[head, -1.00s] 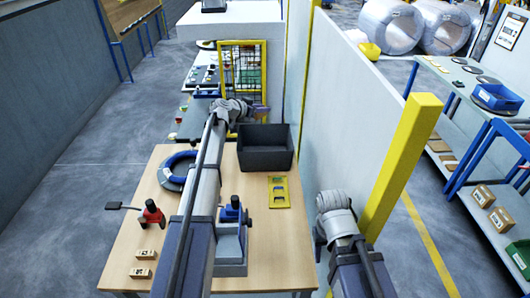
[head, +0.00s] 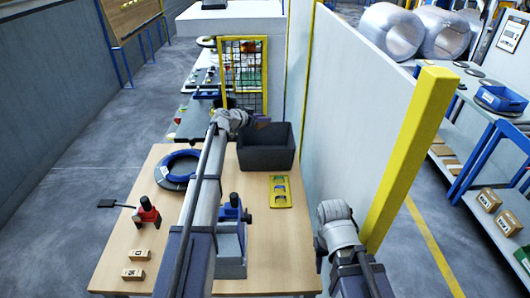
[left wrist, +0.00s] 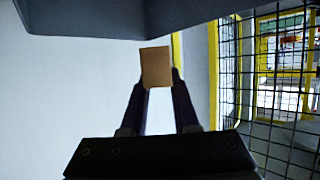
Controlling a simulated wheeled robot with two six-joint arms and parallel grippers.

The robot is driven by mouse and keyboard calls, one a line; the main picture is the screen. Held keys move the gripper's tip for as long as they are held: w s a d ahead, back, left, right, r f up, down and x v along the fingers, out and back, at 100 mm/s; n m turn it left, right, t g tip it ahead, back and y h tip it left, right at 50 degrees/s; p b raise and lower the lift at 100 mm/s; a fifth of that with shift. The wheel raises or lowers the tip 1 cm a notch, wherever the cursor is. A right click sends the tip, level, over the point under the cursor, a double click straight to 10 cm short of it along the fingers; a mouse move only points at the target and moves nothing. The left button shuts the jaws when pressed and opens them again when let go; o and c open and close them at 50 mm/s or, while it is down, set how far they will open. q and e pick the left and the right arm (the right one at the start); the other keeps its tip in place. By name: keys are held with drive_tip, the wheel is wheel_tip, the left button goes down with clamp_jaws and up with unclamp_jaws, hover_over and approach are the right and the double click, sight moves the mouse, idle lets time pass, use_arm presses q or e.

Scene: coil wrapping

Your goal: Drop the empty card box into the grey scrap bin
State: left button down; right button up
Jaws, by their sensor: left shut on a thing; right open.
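My left gripper (head: 259,122) reaches to the far left part of the grey scrap bin (head: 266,158) in the head view. It is shut on the small brown card box (left wrist: 155,67), which shows between the fingertips in the left wrist view. In the head view the box is too small to make out clearly. The bin stands open at the table's far right corner, its inside dark. My right gripper (head: 322,244) is at the right, off the table's edge; it is open, its fingers barely visible.
On the table (head: 150,235) are a blue coil (head: 180,165), a yellow tray (head: 280,191), a red tool (head: 147,212), a blue-grey device (head: 231,240) and two small boxes (head: 134,273). A white partition (head: 340,110) with a yellow post (head: 405,160) stands right of the table.

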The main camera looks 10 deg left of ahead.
use_arm(q)
drive_tip(key=c, duration=0.6)
unclamp_jaws()
drive_tip(key=shift+r, duration=0.1)
drive_tip(key=p+v, duration=0.3)
drive_tip(key=v, duration=0.4)
drive_tip(key=shift+s+a, duration=0.2)
drive_tip(key=shift+s, duration=0.1)
drive_tip(key=shift+r, duration=0.1)
